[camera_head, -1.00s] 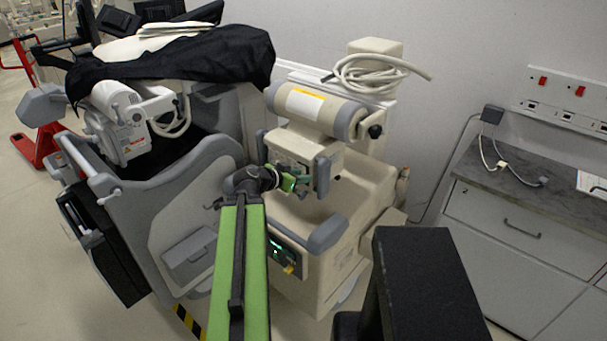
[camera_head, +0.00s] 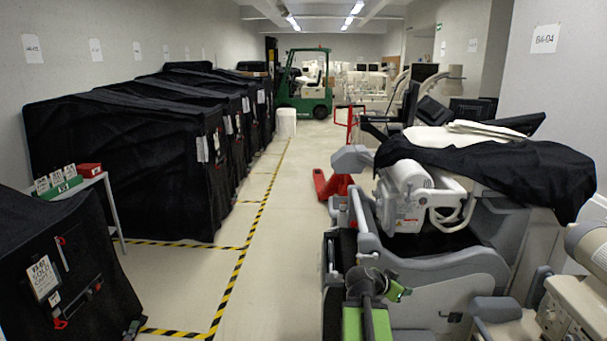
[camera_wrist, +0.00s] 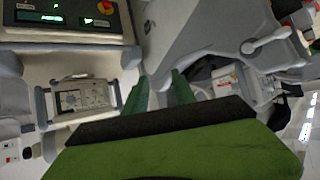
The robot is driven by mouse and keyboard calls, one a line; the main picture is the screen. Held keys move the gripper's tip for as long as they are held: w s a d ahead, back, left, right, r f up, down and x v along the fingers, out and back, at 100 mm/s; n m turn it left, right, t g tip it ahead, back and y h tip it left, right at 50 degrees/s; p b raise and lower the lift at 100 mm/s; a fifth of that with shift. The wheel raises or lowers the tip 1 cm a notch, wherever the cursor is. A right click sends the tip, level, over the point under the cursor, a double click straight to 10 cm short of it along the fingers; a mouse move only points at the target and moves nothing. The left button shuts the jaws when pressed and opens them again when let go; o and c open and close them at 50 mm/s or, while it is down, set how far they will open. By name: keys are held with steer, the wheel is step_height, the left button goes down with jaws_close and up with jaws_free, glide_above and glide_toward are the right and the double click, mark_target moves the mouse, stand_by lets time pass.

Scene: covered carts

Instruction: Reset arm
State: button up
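My arm (camera_head: 366,322), green with a dark wrist, reaches up from the bottom of the head view, right of centre. My gripper (camera_head: 397,291) shows there as a small green end, in front of the grey and white medical machine (camera_head: 445,285). In the wrist view the two green fingers of my gripper (camera_wrist: 161,92) stand apart with a gap between them. Nothing shows held in the gap. The wide green and black piece below partly hides the fingers' bases.
Covered carts (camera_head: 110,150) in black cloth line the left side. A near covered cart (camera_head: 60,275) carries tags. An aisle with yellow-black tape (camera_head: 243,262) is clear. A red pallet jack (camera_head: 333,183) and a green forklift (camera_head: 305,92) stand farther back.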

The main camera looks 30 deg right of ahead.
steer(key=w+a+f+n+t+y, duration=0.1)
steer(key=w+a+f+n+y, duration=0.15)
steer(key=w+a, duration=0.6)
steer(key=w+a+f+n+t+y, duration=0.1)
steer(key=w+a+f+n, duration=0.15)
steer(key=a, duration=1.05)
steer(key=w+a+f+n+t+y, duration=0.1)
steer(key=w+a+n+y, duration=0.15)
steer(key=w+a, duration=0.65)
steer(key=s+a+f+n+g+y, duration=0.1)
steer(key=s+a+n, duration=0.1)
steer(key=a, duration=0.5)
steer(key=s+a+f+n+g+y, duration=0.1)
steer(key=s+a+f+n+y, duration=0.1)
steer(key=a+n, duration=0.3)
steer(key=s+a+f+n+g+y, duration=0.1)
steer(key=s+a+n+y, duration=0.1)
steer(key=a, duration=0.9)
steer(key=shift+s+a+f+n, duration=0.25)
steer(key=shift+s+n, duration=0.5)
steer(key=shift+s, duration=0.5)
steer(key=shift+d, duration=0.15)
